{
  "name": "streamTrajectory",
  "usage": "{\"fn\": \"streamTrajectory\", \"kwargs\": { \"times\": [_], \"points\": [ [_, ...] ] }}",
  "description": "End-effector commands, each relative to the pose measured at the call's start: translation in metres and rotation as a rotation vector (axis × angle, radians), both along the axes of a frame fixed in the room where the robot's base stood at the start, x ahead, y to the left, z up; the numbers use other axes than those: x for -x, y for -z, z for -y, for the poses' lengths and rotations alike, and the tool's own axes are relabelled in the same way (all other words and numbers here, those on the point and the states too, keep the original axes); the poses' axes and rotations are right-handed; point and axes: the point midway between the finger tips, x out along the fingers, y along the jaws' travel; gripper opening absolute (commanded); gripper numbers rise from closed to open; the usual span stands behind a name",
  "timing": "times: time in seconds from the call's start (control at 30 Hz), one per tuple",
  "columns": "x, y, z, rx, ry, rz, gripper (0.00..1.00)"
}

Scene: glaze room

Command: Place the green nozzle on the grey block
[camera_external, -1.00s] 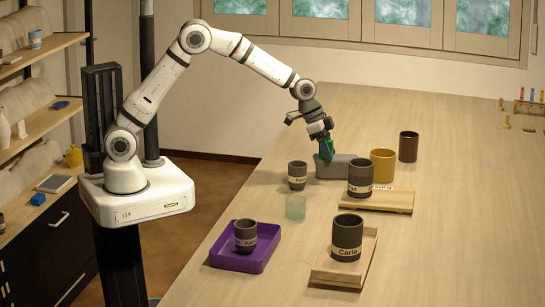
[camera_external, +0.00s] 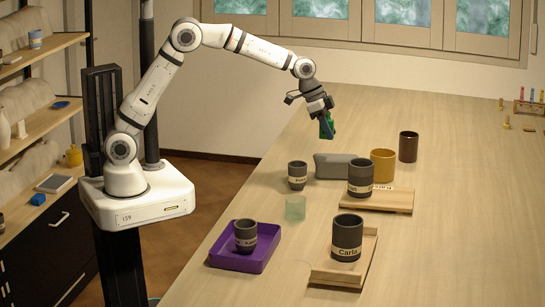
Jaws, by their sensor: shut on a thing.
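The green nozzle (camera_external: 327,127) is held in my gripper (camera_external: 324,117), which is shut on it and points down. The nozzle hangs in the air above the grey block (camera_external: 334,168), clearly apart from it. The grey block lies on the table behind the dark cups, and its top looks bare. Part of its right end is hidden by a dark cup.
Dark cups stand left (camera_external: 297,176) and right (camera_external: 361,178) of the block, with a mustard cup (camera_external: 383,164) and a brown cup (camera_external: 408,146) behind. A greenish glass (camera_external: 295,208), purple tray (camera_external: 227,260) and wooden trays (camera_external: 330,272) are nearer.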

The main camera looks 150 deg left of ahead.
Motion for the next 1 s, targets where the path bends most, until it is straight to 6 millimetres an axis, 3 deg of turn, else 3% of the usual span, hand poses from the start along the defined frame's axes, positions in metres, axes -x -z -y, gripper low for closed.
{"fn": "streamTrajectory", "kwargs": {
  "times": [0.13,0.43,0.73,1.0],
  "points": [
    [0.0,-0.022,-0.003,-0.002,0.0,0.001,0.02],
    [0.0,-0.031,-0.038,0.006,-0.002,0.008,0.02],
    [0.001,0.013,-0.042,0.011,-0.002,0.007,0.02],
    [0.001,0.038,-0.042,0.01,-0.001,0.007,0.02]
  ]
}}
